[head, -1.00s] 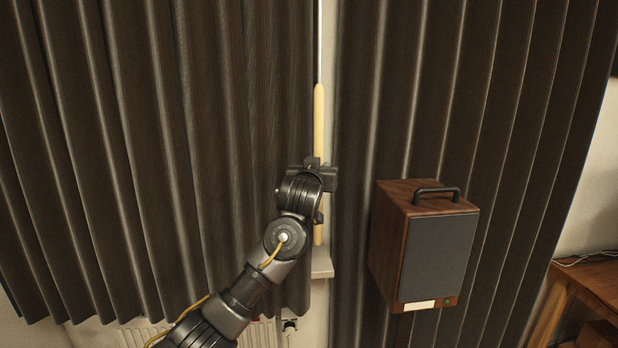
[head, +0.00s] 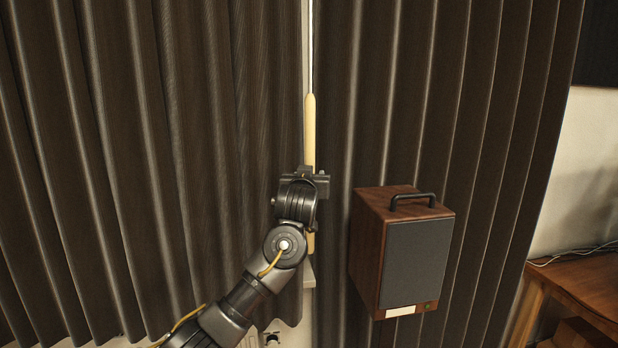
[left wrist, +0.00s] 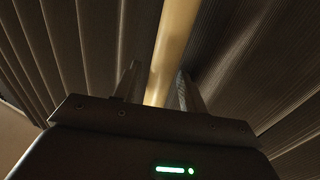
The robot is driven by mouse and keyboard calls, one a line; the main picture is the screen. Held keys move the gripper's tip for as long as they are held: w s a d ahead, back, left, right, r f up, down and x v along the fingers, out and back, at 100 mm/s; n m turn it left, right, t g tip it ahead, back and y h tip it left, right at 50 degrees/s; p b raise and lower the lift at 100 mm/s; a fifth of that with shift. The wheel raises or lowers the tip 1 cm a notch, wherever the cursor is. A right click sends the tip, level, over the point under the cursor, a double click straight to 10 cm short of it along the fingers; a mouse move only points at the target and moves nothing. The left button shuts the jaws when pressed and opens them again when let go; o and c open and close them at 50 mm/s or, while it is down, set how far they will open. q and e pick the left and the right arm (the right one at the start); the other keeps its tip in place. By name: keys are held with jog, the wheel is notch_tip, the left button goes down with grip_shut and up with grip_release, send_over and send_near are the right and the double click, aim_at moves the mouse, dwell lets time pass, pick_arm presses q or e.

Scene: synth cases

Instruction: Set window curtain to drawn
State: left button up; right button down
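A dark brown curtain hangs in two panels, a left panel (head: 150,150) and a right panel (head: 520,120). Only a narrow pale strip shows between them. A pale yellow wand (head: 310,130) hangs upright at this gap from a thin rod. My left gripper (head: 310,176) is at the wand's lower half. In the left wrist view, the wand (left wrist: 172,45) passes between my two fingers (left wrist: 158,75). The fingers stand apart, with a dark gap beside the wand; contact is not clear. My right gripper is in neither view.
A wooden speaker box (head: 420,260) with a dark handle is in front of the right panel, right of my gripper. A wooden table (head: 580,285) stands at the right by a pale wall. A sill end (head: 309,275) shows below the wand.

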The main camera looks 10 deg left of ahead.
pick_arm(q)
jog(key=s+b, duration=0.4)
jog(key=s, duration=0.7)
jog(key=shift+w+f, duration=0.1)
